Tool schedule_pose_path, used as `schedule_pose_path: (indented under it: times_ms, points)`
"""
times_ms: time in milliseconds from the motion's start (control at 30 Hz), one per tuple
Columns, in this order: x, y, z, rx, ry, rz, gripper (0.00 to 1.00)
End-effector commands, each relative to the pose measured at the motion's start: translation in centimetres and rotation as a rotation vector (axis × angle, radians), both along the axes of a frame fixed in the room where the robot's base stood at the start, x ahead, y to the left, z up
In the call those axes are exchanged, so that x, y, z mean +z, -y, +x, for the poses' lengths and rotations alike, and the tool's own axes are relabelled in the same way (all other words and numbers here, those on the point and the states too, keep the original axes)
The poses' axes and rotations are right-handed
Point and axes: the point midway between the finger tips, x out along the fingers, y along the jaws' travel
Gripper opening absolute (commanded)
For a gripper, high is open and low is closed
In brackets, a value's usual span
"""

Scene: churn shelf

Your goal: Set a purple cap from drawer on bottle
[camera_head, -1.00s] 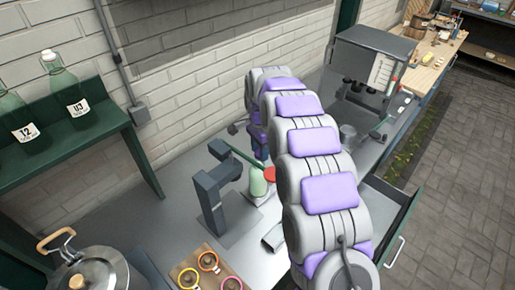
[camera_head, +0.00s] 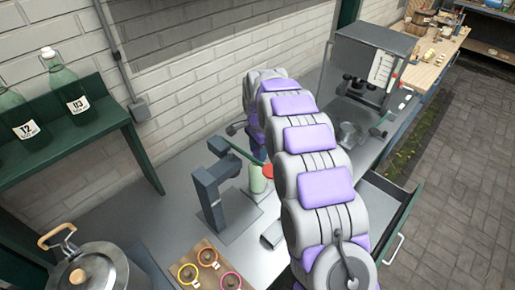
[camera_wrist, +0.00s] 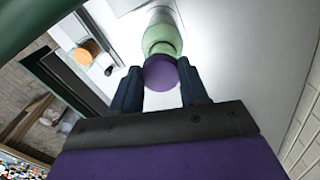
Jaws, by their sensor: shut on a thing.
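In the wrist view, my gripper (camera_wrist: 162,88) is shut on a round purple cap (camera_wrist: 161,73). The cap is at the mouth end of a pale green bottle (camera_wrist: 164,36) and overlaps its neck; I cannot tell whether it is seated on it. In the head view, the bottle (camera_head: 257,180) stands on the grey bench beside a dark press-like stand with a green lever (camera_head: 236,150). My arm hides the gripper and cap there.
A wooden board (camera_head: 190,258) with several coloured rings and a metal pot (camera_head: 100,272) are at the front left. Numbered bottles (camera_head: 70,85) stand on a green shelf at the left. A grey machine (camera_head: 365,75) stands at the back right.

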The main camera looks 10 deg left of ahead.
Motion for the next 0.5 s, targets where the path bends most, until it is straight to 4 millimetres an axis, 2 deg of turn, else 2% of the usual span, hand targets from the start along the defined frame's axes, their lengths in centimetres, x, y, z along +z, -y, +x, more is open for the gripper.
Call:
schedule_pose_path:
  times_ms: [500]
  points:
    - [0.01,-0.52,-0.01,0.000,0.001,-0.001,0.16]
